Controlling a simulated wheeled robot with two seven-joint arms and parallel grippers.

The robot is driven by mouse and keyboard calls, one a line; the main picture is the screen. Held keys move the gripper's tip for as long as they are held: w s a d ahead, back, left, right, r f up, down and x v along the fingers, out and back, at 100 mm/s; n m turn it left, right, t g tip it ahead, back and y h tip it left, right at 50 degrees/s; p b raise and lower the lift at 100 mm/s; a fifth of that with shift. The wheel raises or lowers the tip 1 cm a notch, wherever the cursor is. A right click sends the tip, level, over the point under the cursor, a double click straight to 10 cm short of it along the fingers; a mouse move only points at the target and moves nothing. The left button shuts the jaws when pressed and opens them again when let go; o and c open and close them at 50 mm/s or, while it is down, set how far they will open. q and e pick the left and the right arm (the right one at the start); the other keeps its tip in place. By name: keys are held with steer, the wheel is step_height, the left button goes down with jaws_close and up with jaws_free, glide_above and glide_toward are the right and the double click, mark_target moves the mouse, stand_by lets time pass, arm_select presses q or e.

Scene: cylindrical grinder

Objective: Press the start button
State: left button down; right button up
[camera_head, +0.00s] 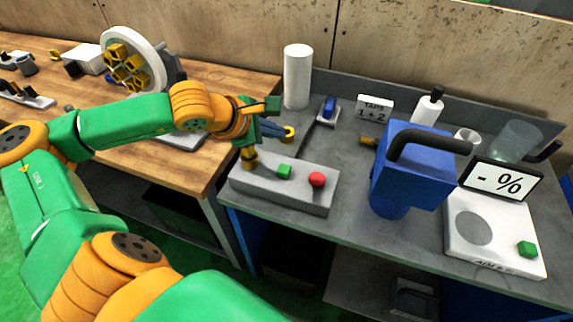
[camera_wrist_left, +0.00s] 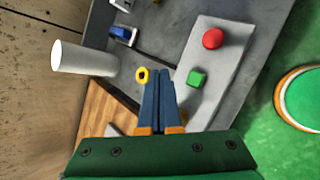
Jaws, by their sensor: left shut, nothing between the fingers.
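A grey control box (camera_head: 300,203) on the grey bench carries a green button (camera_head: 285,172) and a red button (camera_head: 317,179). In the left wrist view the green button (camera_wrist_left: 197,78) is right of my fingers and the red button (camera_wrist_left: 213,38) lies farther up. My left gripper (camera_head: 282,131) is shut and empty. In the head view it appears above and behind the box, apart from the green button. In the left wrist view its two blue fingertips (camera_wrist_left: 159,72) are together beside a yellow ring (camera_wrist_left: 142,75). My right gripper is not in view.
A white cylinder (camera_head: 298,76) stands behind my left gripper. A blue jug-like unit (camera_head: 408,180) is right of the box. A white scale (camera_head: 496,236) at the far right has another green button (camera_head: 527,249). A wooden table (camera_head: 225,85) adjoins on the left.

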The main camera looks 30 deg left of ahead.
arm_select(q)
steer(key=b, duration=0.5)
glide_above(280, 170)
step_height(280, 170, down, 8)
steer(key=shift+s+r, duration=0.1)
steer(key=shift+f+b, duration=0.6)
steer(key=shift+b, duration=0.25)
stand_by(0.7)
stand_by(0.3)
steer(key=shift+f+b, duration=0.35)
steer(key=shift+b, duration=0.4)
steer(key=shift+f+b, duration=0.6)
steer(key=shift+b, duration=0.25)
stand_by(0.5)
stand_by(0.3)
steer(key=shift+r+p, duration=0.6)
steer(key=shift+r, duration=0.4)
